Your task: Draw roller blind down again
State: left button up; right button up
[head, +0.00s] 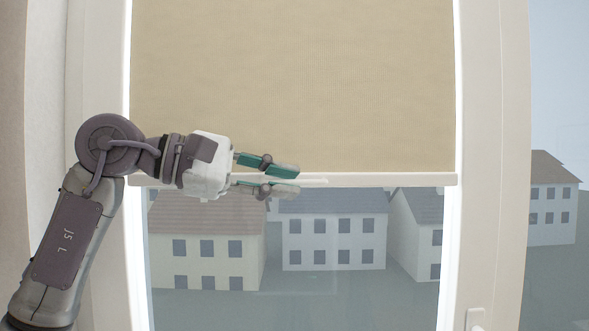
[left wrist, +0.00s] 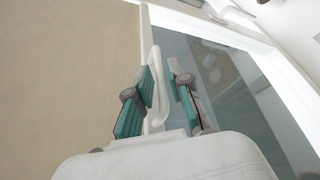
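The beige roller blind (head: 295,80) covers the upper part of the window and ends in a white bottom rail (head: 390,180) at about mid-window. My left gripper (head: 284,181) is at this rail, left of its middle, one finger above it and one below in the head view. A white pull handle (head: 316,181) pokes out past the fingertips. In the left wrist view, the looped handle (left wrist: 155,90) lies between the two fingers (left wrist: 160,88), close to the left one, with a gap to the right one. The fingers are apart. My right gripper is not in view.
The white window frame (head: 490,150) runs down both sides of the blind. Bare glass (head: 340,285) below the rail shows houses outside. A window handle (head: 475,320) sits at the lower right. The space in front of the lower glass is clear.

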pick_arm(q)
jog(key=shift+w+d, duration=0.1)
jog(key=shift+d, duration=0.75)
jog(key=shift+d+f, duration=0.15)
jog(key=shift+d, duration=0.05)
jog(key=shift+w, duration=0.15)
grip_shut()
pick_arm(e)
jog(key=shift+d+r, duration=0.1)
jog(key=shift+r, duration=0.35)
